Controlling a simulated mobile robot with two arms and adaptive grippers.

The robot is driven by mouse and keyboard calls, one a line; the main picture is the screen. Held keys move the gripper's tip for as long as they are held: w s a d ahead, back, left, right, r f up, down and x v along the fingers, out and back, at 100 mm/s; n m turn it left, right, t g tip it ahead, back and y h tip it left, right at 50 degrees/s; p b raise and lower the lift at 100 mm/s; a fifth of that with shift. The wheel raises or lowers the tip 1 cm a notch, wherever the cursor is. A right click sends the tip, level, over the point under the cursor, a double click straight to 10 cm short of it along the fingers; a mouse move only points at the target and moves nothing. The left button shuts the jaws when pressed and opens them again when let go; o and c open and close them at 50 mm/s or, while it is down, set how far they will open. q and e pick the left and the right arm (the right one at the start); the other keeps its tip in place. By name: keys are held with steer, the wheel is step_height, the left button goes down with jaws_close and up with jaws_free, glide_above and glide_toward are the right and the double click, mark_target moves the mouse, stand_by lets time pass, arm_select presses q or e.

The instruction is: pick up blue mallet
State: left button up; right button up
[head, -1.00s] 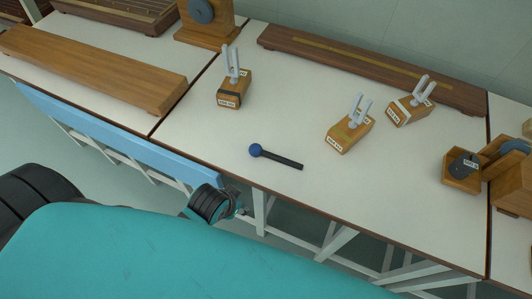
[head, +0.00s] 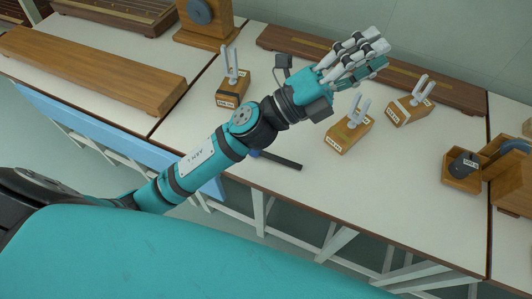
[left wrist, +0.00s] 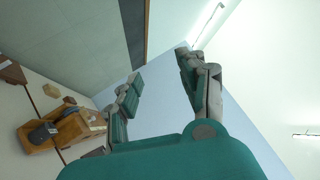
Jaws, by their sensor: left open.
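The blue mallet (head: 283,161) lies on the white bench top near its front edge in the head view. Its dark handle shows, and its blue head is mostly hidden behind my left arm. My left gripper (head: 372,52) is raised over the back of the bench, well beyond the mallet and above the tuning forks. It is open and empty. Its spread fingers also show in the left wrist view (left wrist: 160,88), where the mallet is not seen. My right gripper is not in view.
Tuning forks on wooden boxes stand at the left (head: 232,88), centre (head: 349,132) and right (head: 409,108). A long dark wooden bar (head: 290,42) lies along the back. A small wooden box with a dark weight (head: 462,172) stands at the right. The bench front right of the mallet is clear.

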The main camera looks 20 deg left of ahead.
arm_select(q)
steer(key=s+d+m+g+h, duration=0.3)
steer(key=s+d+m+g, duration=0.15)
steer(key=m+g, duration=0.5)
steer(key=m+g+y, duration=0.5)
steer(key=m+y, duration=1)
steer(key=y, duration=0.7)
glide_toward(271, 155)
step_height(271, 155, down, 3)
steer(key=shift+n+p, duration=0.25)
steer(key=shift+p, duration=0.45)
steer(key=shift+f+p, duration=0.6)
steer(key=shift+f, duration=2.5)
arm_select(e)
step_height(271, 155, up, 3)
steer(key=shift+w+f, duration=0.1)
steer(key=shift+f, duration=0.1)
